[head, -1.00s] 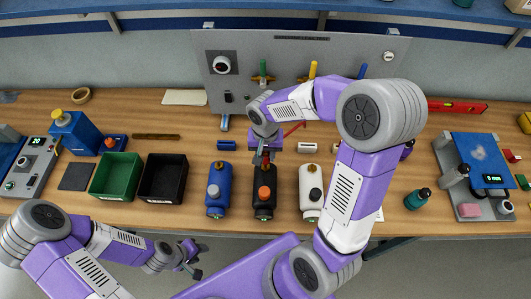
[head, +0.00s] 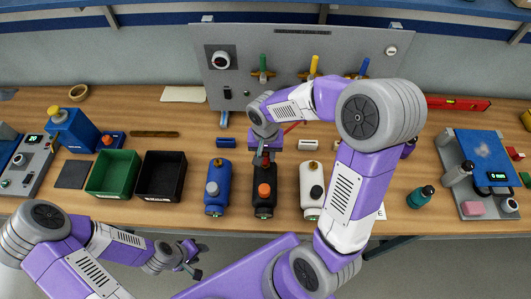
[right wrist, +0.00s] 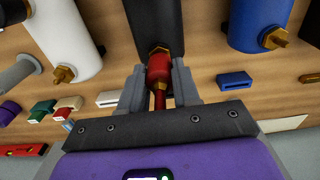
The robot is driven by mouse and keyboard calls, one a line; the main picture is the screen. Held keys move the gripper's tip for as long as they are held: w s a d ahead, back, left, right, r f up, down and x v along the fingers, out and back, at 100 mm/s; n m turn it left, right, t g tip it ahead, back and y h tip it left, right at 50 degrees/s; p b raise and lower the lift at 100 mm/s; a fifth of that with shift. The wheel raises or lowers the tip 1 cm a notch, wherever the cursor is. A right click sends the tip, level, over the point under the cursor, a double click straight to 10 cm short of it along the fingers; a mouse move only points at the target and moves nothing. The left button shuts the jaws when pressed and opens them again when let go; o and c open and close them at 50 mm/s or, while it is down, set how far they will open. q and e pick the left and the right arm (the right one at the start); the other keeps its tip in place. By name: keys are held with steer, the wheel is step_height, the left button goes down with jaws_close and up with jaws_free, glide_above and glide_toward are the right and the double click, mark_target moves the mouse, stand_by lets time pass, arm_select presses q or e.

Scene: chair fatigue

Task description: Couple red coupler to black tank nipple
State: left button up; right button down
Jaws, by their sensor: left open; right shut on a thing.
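In the head view my right gripper (head: 260,154) is at the far end of the black tank. My left gripper (head: 192,262) is open and empty, off the bench's front edge.
A panel (head: 290,75) with coloured valve handles stands behind. A green bin (head: 115,174) and black bin (head: 162,176) are to the left. A teal bottle (head: 420,196) is to the right.

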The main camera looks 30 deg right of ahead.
steer(key=shift+f+b, duration=0.4)
steer(key=shift+f, duration=0.1)
steer(key=c, duration=0.7)
jaws_free()
steer(key=shift+r, duration=0.1)
steer(key=shift+c, duration=0.2)
steer(key=shift+r, duration=0.1)
step_height(320, 180, up, 7)
steer(key=shift+r+p, duration=0.2)
steer(key=shift+p, duration=0.25)
